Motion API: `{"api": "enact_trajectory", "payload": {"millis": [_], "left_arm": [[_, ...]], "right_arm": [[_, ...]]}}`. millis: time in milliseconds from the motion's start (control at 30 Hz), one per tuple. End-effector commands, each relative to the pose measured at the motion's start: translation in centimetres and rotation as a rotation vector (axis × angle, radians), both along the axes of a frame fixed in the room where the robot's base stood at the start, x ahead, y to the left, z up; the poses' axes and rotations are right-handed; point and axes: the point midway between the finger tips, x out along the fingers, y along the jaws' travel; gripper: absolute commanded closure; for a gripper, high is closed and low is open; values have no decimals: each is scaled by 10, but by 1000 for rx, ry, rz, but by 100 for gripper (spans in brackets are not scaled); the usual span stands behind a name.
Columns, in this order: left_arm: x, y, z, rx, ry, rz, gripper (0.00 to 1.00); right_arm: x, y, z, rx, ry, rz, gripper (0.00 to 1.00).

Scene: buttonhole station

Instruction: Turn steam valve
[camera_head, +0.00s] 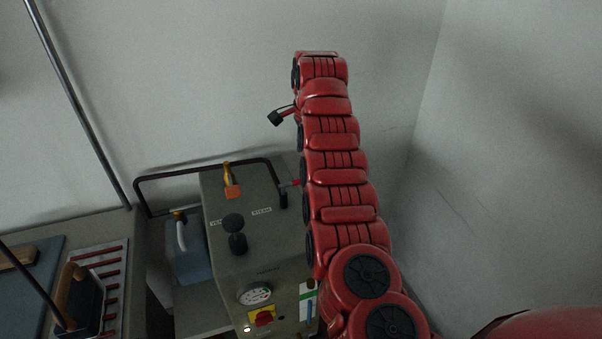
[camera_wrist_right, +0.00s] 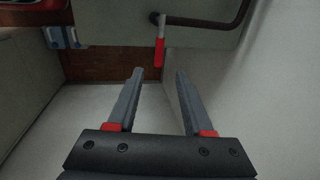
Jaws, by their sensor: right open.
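The grey steam unit (camera_head: 258,268) stands in the lower middle of the head view. A black lever knob (camera_head: 235,228) is on its top between two small labels; one seems to read STEAM. A small red handle (camera_head: 293,183) shows at its right side, partly behind my right arm. In the right wrist view a red handle (camera_wrist_right: 159,52) hangs below a dark pipe. I cannot tell for certain which is the steam valve. My right gripper (camera_wrist_right: 158,72) is open and empty, its fingers apart, with the red handle beyond the fingertips. My left gripper is not in view.
A black tube rail (camera_head: 200,169) runs around the back of the unit. An orange-and-brass fitting (camera_head: 232,188) and a gauge (camera_head: 256,296) are on it. An iron (camera_head: 80,298) rests on a red-barred rack (camera_head: 111,257) at left. A wall (camera_head: 510,150) stands close at right.

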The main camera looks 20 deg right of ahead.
Motion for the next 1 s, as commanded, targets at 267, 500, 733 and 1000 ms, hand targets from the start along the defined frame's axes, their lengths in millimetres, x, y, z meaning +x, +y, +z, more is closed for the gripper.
{"api": "enact_trajectory", "payload": {"millis": [267, 500, 733, 1000], "left_arm": [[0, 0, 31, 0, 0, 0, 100], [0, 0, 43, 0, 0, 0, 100], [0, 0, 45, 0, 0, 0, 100], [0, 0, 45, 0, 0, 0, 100]], "right_arm": [[11, -1, -60, 0, 6, 0, 49], [19, -1, -94, 1, 3, -2, 49], [20, 0, -104, 0, 2, -2, 49], [20, 0, -104, 0, 1, -1, 64]]}}
